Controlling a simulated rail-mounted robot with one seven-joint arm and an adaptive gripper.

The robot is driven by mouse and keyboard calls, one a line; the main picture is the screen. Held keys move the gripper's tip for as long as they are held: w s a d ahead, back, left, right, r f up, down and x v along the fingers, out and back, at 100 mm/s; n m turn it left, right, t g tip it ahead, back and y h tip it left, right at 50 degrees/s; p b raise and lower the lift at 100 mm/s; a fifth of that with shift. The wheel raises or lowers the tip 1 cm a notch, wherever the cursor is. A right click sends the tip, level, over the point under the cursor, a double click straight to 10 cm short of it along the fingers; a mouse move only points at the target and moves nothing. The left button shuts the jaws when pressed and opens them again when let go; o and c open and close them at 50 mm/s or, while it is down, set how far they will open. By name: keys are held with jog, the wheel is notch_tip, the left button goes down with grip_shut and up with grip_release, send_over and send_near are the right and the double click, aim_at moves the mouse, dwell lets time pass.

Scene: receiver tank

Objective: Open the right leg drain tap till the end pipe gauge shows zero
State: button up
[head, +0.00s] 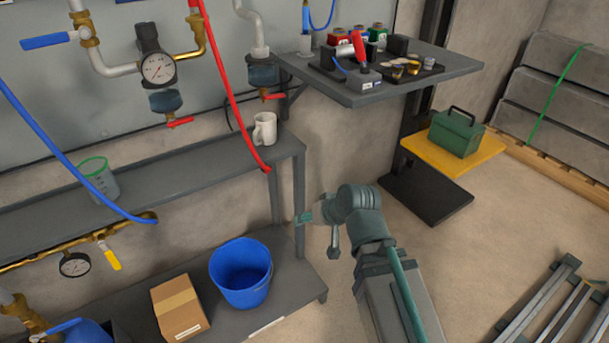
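Two pipe legs with blue bowls hang on the wall in the head view. The right leg bowl (262,75) has a small red-handled tap (273,96) under it, which looks like the right leg drain tap. The left bowl has a similar red tap (180,122). A round gauge (74,264) sits on the lower brass pipe at the left. Another gauge (158,68) sits by the left leg. No labels are readable, and the needles are too small to read. My gripper (304,216) is right of the shelf, apart from both taps. Its finger opening is unclear.
A white mug (264,129) and a clear green-rimmed cup (98,180) stand on the grey shelf (170,175). A red hose (228,80) hangs before the wall between the legs. A blue bucket (240,272) and a box (180,308) are below. The floor at right is partly clear.

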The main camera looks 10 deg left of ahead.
jog(key=r+p, duration=0.6)
jog(key=r, duration=0.1)
jog(key=w+r+p, duration=0.1)
jog(key=r+p, duration=0.1)
jog(key=r, duration=0.2)
jog(key=shift+w+a+r+p, duration=0.1)
jog(key=shift+a+r+p, duration=0.05)
jog(key=shift+a+p, duration=0.2)
grip_shut()
jog(key=w+a+r+n+p, duration=0.1)
jog(key=w+r+p, duration=0.2)
jog(key=r+p, duration=0.55)
jog(key=w+a+r+n+t+y+p, duration=0.15)
jog(key=r+p, duration=0.45)
jog(key=r, duration=0.6)
jog(key=w+a+r+p, duration=0.1)
jog(key=w+r+p, duration=0.3)
jog(key=r+p, duration=0.45)
jog(key=n+b, duration=0.1)
jog(key=b, duration=0.1)
send_over(274, 96)
jog(key=w+d, duration=0.1)
jog(key=d, duration=0.2)
notch_tip(274, 96, down, 6)
jog(key=shift+g+h, duration=0.25)
jog(key=shift+s+a+f, duration=0.1)
jog(key=shift+a+f, duration=0.05)
jog(key=shift+f, duration=1.85)
